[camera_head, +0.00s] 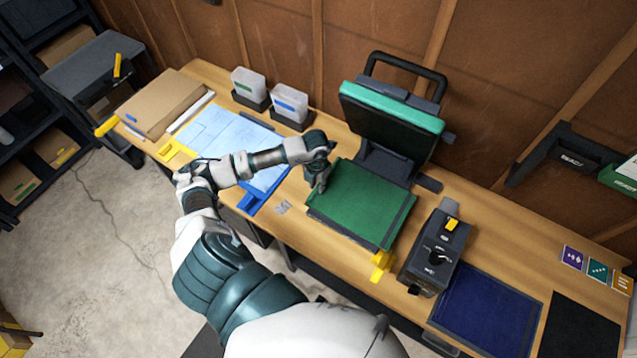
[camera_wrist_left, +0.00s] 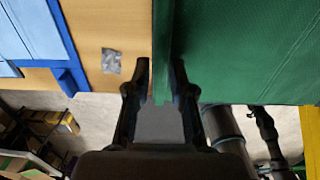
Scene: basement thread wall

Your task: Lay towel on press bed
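A green towel (camera_head: 362,203) lies nearly flat over the press bed (camera_head: 402,222), whose dark border shows along the right side. The press's upper plate (camera_head: 388,128) stands raised behind it, with a teal edge and a black handle. My left gripper (camera_head: 320,186) is at the towel's left edge. In the left wrist view the fingers of my left gripper (camera_wrist_left: 162,72) are close together on both sides of a narrow upright strip of the green towel (camera_wrist_left: 162,40). More green cloth (camera_wrist_left: 245,50) spreads to the right there. My right gripper is not in view.
A black control box (camera_head: 436,253) with a yellow switch stands right of the bed, then a dark blue mat (camera_head: 487,310). Left are a light-blue sheet in a blue frame (camera_head: 245,201), two bins (camera_head: 289,104) and a cardboard box (camera_head: 163,103). A yellow clip (camera_head: 381,264) sits at the front edge.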

